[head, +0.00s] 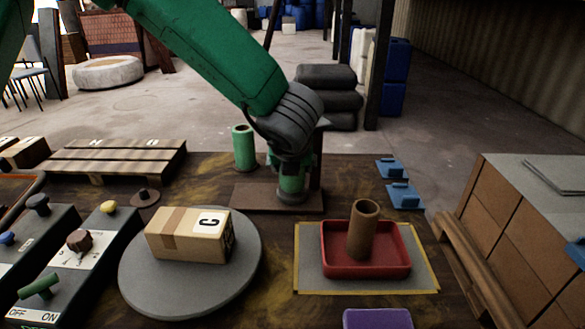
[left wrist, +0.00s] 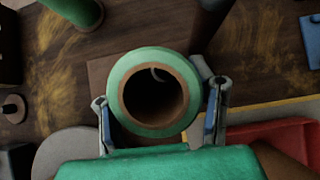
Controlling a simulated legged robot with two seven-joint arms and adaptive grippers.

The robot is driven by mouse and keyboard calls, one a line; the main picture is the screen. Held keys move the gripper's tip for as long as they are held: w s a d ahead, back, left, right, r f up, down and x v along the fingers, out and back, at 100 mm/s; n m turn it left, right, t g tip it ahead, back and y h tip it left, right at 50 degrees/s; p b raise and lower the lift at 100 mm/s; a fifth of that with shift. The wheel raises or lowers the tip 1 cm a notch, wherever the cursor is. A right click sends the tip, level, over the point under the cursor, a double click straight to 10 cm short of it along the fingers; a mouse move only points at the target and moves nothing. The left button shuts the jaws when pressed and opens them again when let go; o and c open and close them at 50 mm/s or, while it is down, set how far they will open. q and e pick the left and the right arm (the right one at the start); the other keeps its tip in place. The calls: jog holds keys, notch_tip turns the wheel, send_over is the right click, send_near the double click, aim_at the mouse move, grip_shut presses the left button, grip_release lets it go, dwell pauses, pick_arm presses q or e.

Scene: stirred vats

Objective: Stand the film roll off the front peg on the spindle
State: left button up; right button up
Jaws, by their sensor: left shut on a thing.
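A green film roll (head: 291,188) with a brown hollow core is held upright by my left gripper (head: 290,165), low over a brown base board (head: 250,197) with a dark post (head: 318,150). I cannot tell whether the roll touches the board. In the left wrist view the roll (left wrist: 124,97) shows end-on between the two fingers of my left gripper (left wrist: 160,116); a small pale curve shows inside its dark core. A second green roll (head: 243,147) stands behind, to the left. A dark disc with a short pin, possibly the spindle (head: 145,196), is at left. My right gripper is out of view.
A carton (head: 188,235) rests on a round grey plate (head: 140,285). A pallet (head: 115,158), control boxes (head: 75,265) and blue brackets (head: 402,195) lie around. Some table is bare beside the disc.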

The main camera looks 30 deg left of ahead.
pick_arm(q)
jog(key=shift+w+a+r+g+h+p, duration=0.15)
jog(key=shift+w+r+g+h+p, duration=0.15)
jog(key=shift+w+g+p, duration=0.15)
jog(key=shift+w+a+g+h+p, duration=0.3)
jog(key=shift+w+g+h+p, duration=0.25)
jog(key=shift+g, duration=0.5)
notch_tip(320, 180, down, 2)
jog(key=shift+a+b, duration=0.1)
jog(key=shift+b, duration=0.35)
jog(key=shift+r, duration=0.1)
jog(key=o, duration=1.3)
jog(key=p+v, duration=0.3)
jog(key=v, duration=0.9)
